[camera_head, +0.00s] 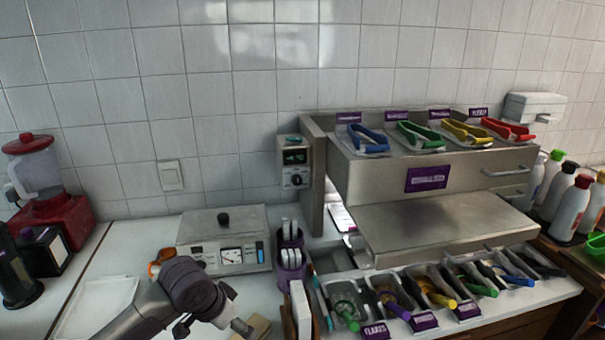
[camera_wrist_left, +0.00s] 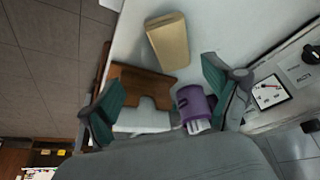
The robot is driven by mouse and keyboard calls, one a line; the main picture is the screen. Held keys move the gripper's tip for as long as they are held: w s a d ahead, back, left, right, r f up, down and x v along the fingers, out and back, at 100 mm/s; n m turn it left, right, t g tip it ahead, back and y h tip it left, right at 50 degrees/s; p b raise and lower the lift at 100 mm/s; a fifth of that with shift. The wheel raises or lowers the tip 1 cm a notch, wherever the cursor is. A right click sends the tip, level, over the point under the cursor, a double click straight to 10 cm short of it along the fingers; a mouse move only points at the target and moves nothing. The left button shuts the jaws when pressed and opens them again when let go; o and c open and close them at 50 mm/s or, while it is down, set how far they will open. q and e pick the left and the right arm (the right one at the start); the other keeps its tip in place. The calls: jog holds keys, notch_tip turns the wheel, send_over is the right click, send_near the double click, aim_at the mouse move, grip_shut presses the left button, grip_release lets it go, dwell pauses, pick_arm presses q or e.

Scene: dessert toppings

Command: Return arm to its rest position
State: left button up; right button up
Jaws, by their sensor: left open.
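My left gripper (camera_head: 212,327) is low in the head view, at the end of the grey arm coming in from the lower left. It is over the white counter (camera_head: 120,235), in front of the white scale-like box (camera_head: 225,240). In the left wrist view its two green-padded fingers (camera_wrist_left: 160,72) are spread apart with nothing held between them. Beyond them are a tan block (camera_wrist_left: 167,42), a brown wooden holder (camera_wrist_left: 140,82) with white items, and a purple cup (camera_wrist_left: 192,104). My right gripper is not in view.
Purple cup holders (camera_head: 291,262) and a wooden holder (camera_head: 300,312) stand right of the gripper. Topping trays with coloured-handled tools (camera_head: 390,295) line the right counter under a steel shelf (camera_head: 430,225). A red blender (camera_head: 50,205) stands at the left.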

pick_arm(q)
jog(key=s+d+f, duration=0.3)
jog(key=s, duration=0.3)
jog(key=s+d+f, duration=0.2)
jog(key=s+f, duration=0.2)
jog(key=s, duration=0.2)
jog(key=s+a+f+n+y, duration=0.15)
jog(key=s+a, duration=0.25)
jog(key=s, duration=0.4)
jog(key=s+a+n+y, duration=0.1)
jog(key=s+a+n, duration=0.2)
jog(key=s, duration=0.4)
notch_tip(320, 180, down, 28)
jog(key=s+g, duration=0.2)
jog(key=s, duration=0.1)
jog(key=s+a+f+g, duration=0.1)
jog(key=s+a+f, duration=0.2)
jog(key=s+f, duration=1.1)
jog(key=shift+s+f+m, duration=0.2)
jog(key=shift+s+m, duration=0.25)
jog(key=shift+s, duration=0.35)
jog(key=shift+a, duration=0.1)
